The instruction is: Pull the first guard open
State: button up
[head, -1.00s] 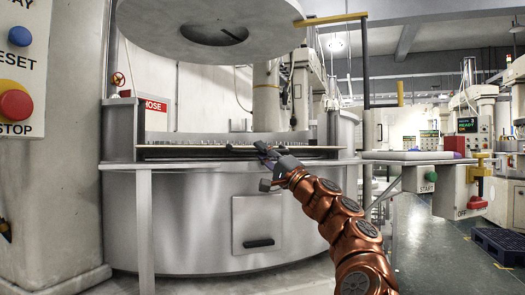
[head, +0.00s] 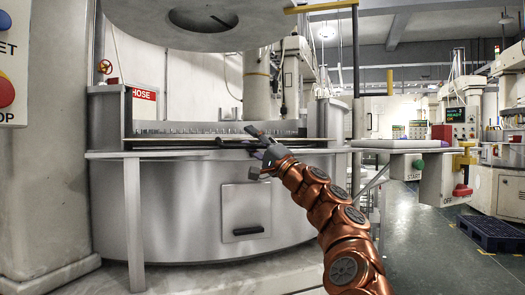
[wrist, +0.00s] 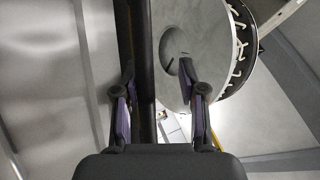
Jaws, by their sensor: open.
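The nearest machine has a round metal front (head: 170,200) and a flat ledge with a thin light edge above it. I take the guard to be the panel at this ledge. A short dark bar (head: 230,140) sticks out there, probably its handle. My gripper (head: 252,150) is at the ledge, at the right end of this bar. In the wrist view my gripper (wrist: 157,68) has its two fingers apart. A long dark bar (wrist: 143,60) runs between them, nearer the left finger. I cannot tell whether a finger touches it.
A large round plate (head: 150,25) hangs above the machine. A small hatch with a black handle (head: 247,231) is on its front. A start box (head: 430,180) sits to the right. A dark pallet (head: 490,233) lies on the floor, with open floor before it.

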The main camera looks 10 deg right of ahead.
jog(key=shift+s+d, duration=0.1)
jog(key=v, duration=1.1)
jog(key=shift+s+f, duration=0.2)
dwell(0.8)
jog(key=shift+d, duration=0.2)
